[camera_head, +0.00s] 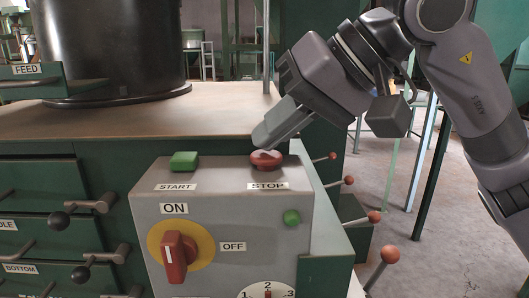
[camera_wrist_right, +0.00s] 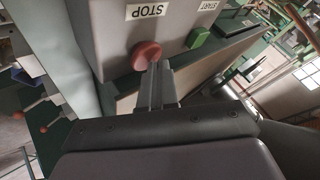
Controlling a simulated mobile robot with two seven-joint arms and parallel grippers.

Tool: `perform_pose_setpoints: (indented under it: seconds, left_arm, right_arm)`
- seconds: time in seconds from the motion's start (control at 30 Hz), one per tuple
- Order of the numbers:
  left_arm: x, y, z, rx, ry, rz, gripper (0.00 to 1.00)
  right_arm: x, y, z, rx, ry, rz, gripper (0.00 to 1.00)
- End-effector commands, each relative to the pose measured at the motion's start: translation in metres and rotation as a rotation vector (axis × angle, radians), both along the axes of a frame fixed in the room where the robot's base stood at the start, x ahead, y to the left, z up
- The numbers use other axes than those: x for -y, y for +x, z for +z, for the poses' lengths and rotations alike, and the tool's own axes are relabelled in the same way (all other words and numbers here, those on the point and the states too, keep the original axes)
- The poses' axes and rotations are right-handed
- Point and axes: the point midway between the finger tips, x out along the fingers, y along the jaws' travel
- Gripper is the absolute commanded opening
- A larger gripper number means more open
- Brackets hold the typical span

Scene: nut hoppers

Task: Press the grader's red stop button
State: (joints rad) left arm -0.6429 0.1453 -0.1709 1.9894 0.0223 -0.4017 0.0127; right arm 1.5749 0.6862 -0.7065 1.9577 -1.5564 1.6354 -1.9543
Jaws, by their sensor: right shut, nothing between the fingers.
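The red stop button (camera_head: 266,160) sits on the top of the grey control box (camera_head: 230,210), behind the STOP label. My right gripper (camera_head: 262,138) is shut and empty. Its fingertips are at the upper left edge of the red button in the head view, and whether they touch it I cannot tell for certain. In the right wrist view the red button (camera_wrist_right: 146,55) lies just beyond the closed fingertips (camera_wrist_right: 153,68), which overlap its lower edge. My left gripper is in neither view.
A green START button (camera_head: 184,161) stands left of the red one. Levers with red knobs (camera_head: 374,217) stick out at the right. A wooden top (camera_head: 130,118) lies behind.

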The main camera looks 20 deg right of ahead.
Motion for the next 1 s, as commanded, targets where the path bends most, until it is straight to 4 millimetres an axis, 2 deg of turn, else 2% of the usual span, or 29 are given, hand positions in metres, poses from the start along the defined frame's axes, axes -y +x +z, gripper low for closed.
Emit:
perform_pose_setpoints:
  seconds: [0.37,1.0]
  left_arm:
    - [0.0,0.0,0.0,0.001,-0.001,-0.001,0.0]
    - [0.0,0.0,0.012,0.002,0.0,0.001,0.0]
  right_arm:
    - [0.0,0.0,-0.002,-0.003,-0.002,0.001,0.0]
    - [0.0,0.0,0.013,-0.001,-0.001,0.0,0.0]
